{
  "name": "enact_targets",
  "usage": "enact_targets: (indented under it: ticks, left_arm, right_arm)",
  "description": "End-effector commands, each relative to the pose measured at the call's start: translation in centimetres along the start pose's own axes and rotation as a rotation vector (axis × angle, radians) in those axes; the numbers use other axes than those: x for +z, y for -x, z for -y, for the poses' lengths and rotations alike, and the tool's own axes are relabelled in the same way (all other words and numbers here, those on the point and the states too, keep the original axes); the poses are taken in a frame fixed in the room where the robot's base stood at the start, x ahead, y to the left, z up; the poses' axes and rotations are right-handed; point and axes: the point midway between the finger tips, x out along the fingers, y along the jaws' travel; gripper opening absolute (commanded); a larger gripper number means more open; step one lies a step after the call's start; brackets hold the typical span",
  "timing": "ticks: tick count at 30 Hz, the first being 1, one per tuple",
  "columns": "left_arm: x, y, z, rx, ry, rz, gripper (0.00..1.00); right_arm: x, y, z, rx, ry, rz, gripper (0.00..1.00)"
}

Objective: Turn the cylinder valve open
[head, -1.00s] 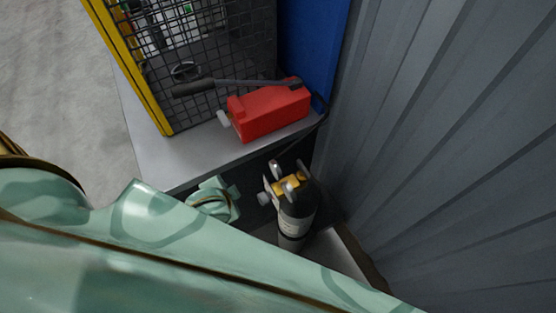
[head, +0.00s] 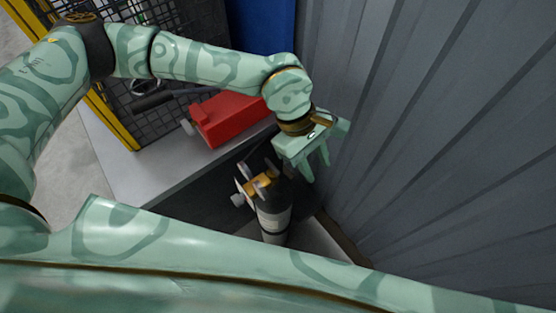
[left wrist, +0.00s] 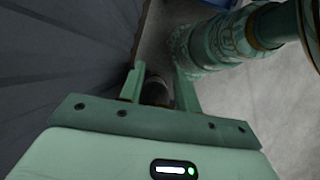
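The cylinder (head: 273,214), dark with a pale label band, stands in the gap between the grey bench and the corrugated wall. Its brass valve (head: 259,186) with pale metal fittings is on top and uncovered. My left gripper (head: 317,170) is above and right of the valve, fingers pointing down, apart from it. In the left wrist view its two fingers (left wrist: 159,70) are spread with nothing gripped; a dark round shape, perhaps the cylinder, shows beyond them. My right gripper is not in view.
A red box-shaped pump (head: 228,118) with a lever handle lies on the grey bench (head: 125,180), partly behind my left arm. A yellow-framed mesh cage (head: 110,115) stands behind it. The corrugated wall (head: 430,130) is close to my left gripper's right side.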

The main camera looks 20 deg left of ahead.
Motion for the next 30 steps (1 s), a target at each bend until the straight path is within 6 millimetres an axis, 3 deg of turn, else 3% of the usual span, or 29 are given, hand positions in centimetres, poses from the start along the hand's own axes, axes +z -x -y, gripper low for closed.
enact_targets:
  ticks: [1, 3, 6, 9, 14, 24, 30]
  left_arm:
    - [-3.6, 1.6, 0.0, -0.022, -0.033, -0.145, 0.33]
    - [-7.4, 3.4, 0.3, -0.057, -0.060, -0.299, 0.33]
    - [-10.4, 5.1, 0.6, -0.087, -0.072, -0.417, 0.33]
    - [-11.6, 5.0, 0.8, -0.100, -0.073, -0.455, 0.33]
    - [-12.8, 2.5, 1.1, -0.103, -0.072, -0.454, 0.33]
    - [-16.5, -5.3, 1.8, -0.101, -0.071, -0.451, 0.33]
    - [-17.9, -8.1, 1.9, -0.099, -0.073, -0.451, 0.33]
  right_arm:
    - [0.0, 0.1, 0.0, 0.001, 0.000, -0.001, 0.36]
    - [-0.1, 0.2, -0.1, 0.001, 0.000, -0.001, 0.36]
    - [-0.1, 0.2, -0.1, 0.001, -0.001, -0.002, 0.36]
    - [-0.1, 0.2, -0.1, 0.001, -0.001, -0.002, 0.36]
    - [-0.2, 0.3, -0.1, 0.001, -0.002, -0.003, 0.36]
    - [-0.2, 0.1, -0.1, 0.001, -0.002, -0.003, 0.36]
    - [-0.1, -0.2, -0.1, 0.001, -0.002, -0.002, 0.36]
